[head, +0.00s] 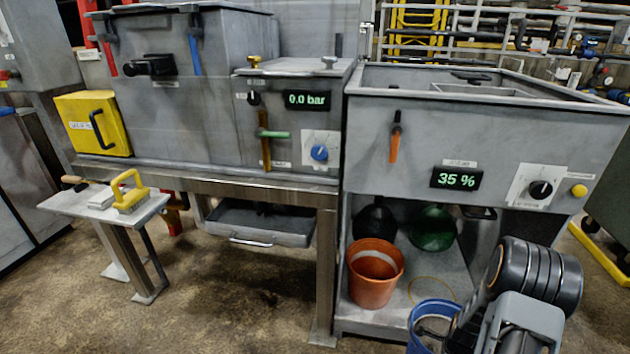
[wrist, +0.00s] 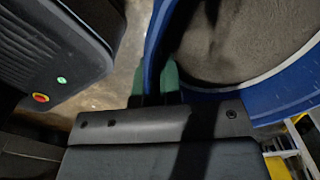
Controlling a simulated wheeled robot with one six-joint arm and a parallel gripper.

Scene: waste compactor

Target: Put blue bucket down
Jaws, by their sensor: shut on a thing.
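The blue bucket (head: 420,308) is at the bottom of the head view, in front of the low shelf, partly hidden by my arm and cut off by the frame. My gripper (wrist: 155,82) has green fingertips and is shut on the bucket's wall at the rim. The blue rim (wrist: 290,97) fills the upper right of the wrist view, around a grainy grey-brown inside. The bucket's underside is hidden, so I cannot tell its height above the floor. In the head view my fingertips are hidden.
An orange bucket (head: 375,285) stands on the low shelf (head: 352,318) under the 35 % unit. A thin yellowish ring (head: 432,291) marks a bare spot to its right. Black (head: 375,222) and green (head: 433,228) rounded things are behind. A steel leg (head: 326,265) stands left of the shelf.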

